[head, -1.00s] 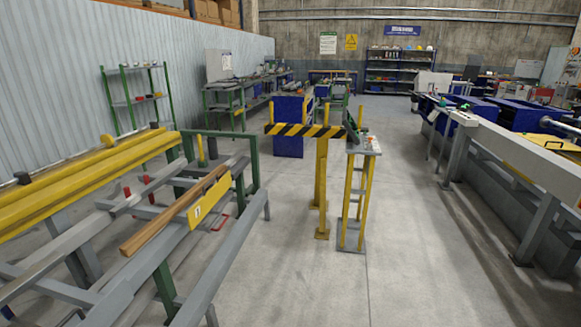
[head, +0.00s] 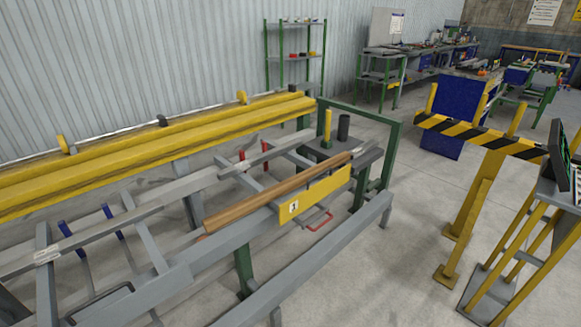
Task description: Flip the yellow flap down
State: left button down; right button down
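A yellow plate with a small white label marked 1 (head: 322,194), which looks like the flap, stands upright along the front rail of the runout table (head: 235,240). A brown wooden bar (head: 275,197) lies lengthwise just behind it on the table. I cannot see a hinge on the plate. Neither of my grippers shows in the head view.
A long yellow beam (head: 150,160) runs along the table's back. A green frame (head: 393,150) stands at its right end. A yellow-black striped barrier (head: 480,136) and a small stand (head: 490,280) are at the right. Floor between table and barrier is clear.

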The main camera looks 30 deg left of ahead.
aim_at(293, 206)
jog(key=i+j+u, duration=0.3)
jog(key=i, duration=0.4)
jog(key=i+u, duration=0.35)
jog(key=i, duration=0.3)
